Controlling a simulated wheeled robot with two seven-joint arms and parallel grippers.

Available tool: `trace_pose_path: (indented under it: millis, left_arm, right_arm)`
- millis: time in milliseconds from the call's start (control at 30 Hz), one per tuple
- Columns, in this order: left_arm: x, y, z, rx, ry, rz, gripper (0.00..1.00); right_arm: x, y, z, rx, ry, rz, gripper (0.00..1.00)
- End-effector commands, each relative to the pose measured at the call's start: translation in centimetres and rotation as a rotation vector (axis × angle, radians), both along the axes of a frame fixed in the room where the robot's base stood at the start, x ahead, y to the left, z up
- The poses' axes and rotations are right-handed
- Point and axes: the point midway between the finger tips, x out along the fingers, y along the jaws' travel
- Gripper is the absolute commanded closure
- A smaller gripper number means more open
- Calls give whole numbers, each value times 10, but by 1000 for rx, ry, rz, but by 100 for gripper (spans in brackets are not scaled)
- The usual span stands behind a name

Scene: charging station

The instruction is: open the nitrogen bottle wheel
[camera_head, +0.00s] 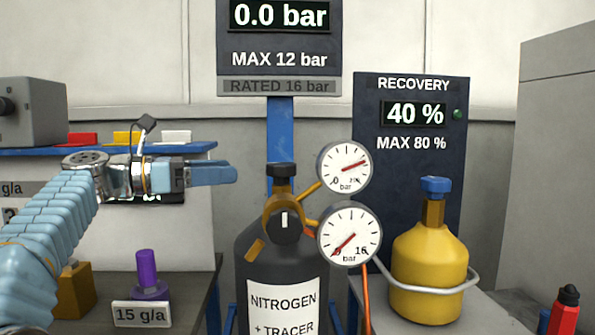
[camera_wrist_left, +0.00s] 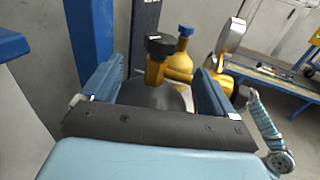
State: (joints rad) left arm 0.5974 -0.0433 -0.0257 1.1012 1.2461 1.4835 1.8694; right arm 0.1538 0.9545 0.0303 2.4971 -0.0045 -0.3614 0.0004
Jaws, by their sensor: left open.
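The nitrogen bottle (camera_head: 255,265) is dark grey with a white label and stands upright at the middle. Its black wheel (camera_head: 281,171) sits on top of the brass valve (camera_head: 282,205). My left gripper (camera_head: 235,174) points right at about the wheel's height, to the left of it, with a gap between. In the left wrist view my left gripper (camera_wrist_left: 158,85) is open and empty. The wheel (camera_wrist_left: 160,45) shows beyond the fingers, roughly between them and not touched. My right gripper is not seen; only a piece of arm shows at the right in the wrist view.
Two round gauges (camera_head: 344,167) (camera_head: 349,233) stick out right of the valve. A yellow bottle (camera_head: 430,265) with a blue cap stands farther right inside a rail. A blue post (camera_head: 281,130) rises behind the wheel. A purple fitting (camera_head: 148,275) stands at the lower left.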

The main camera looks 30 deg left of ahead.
Motion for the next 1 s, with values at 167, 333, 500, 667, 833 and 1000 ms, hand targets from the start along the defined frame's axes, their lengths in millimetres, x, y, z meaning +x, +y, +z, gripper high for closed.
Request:
trace_pose_path:
  millis: [167,333,500,667,833,1000]
  left_arm:
    - [15,-14,-2,3,-8,-18,13]
    - [42,-40,-1,2,-7,-18,13]
    - [71,-67,0,2,-6,-17,13]
    - [90,-84,0,2,-6,-14,13]
    - [100,-93,-1,4,-6,-13,13]
    - [102,-94,-1,4,-6,-11,13]
  right_arm:
    - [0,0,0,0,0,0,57]
    - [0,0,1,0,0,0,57]
    - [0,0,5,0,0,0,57]
    - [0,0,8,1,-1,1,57]
    - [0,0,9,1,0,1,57]
    - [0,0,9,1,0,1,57]
